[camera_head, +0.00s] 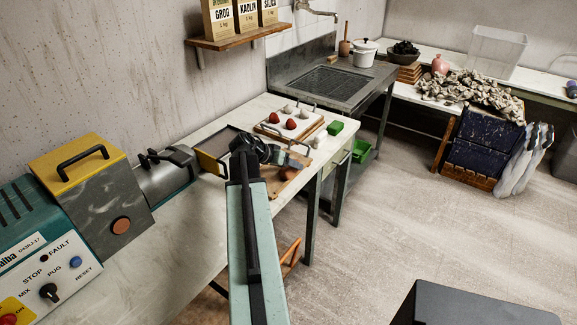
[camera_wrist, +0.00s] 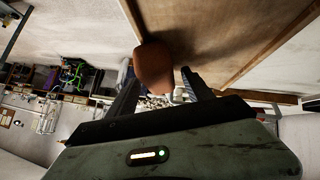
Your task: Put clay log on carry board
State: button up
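My gripper (camera_head: 290,157) is over the worktable's front edge in the head view. In the wrist view its two dark fingers (camera_wrist: 158,72) stand apart. A reddish-brown clay log (camera_wrist: 153,68) shows end-on between the fingertips, close to the left finger, with a gap towards the right one. The clay also shows just below the gripper in the head view (camera_head: 288,174), partly hidden by it. A light wooden board (camera_head: 277,188) lies under it, largely covered by my arm. Which board is the carry board is unclear; a white-topped board with handles (camera_head: 300,121) lies behind.
The handled board bears several red and white balls. A green block (camera_head: 335,128) lies to its right. A pug mill (camera_head: 85,185) stands on the table at left. A metal sink unit (camera_head: 335,85) stands behind. Open floor (camera_head: 420,215) lies at right.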

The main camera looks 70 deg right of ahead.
aim_at(280, 169)
jog(key=p+v, duration=0.5)
jog(key=v, duration=0.2)
jog(key=shift+w+a+r, duration=0.2)
jog(key=shift+w+a, duration=0.05)
jog(key=shift+a, duration=0.05)
jog(key=shift+o, duration=0.3)
jog(key=shift+a, duration=0.1)
jog(key=shift+w+a+f+b, duration=0.15)
jog(key=shift+a+f+b, duration=0.05)
jog(key=shift+f+b, duration=0.35)
jog(key=shift+r, duration=0.15)
jog(key=b+x, duration=0.1)
jog(key=x, duration=0.1)
jog(key=shift+d+f, duration=0.3)
jog(key=shift+s+d, duration=0.2)
jog(key=shift+s, duration=0.1)
jog(key=b+x, duration=0.1)
jog(key=x, duration=0.1)
jog(key=b+x, duration=0.2)
jog(key=x, duration=0.1)
jog(key=shift+s+d+r, duration=0.1)
jog(key=shift+d+r, duration=0.05)
jog(key=shift+r, duration=0.35)
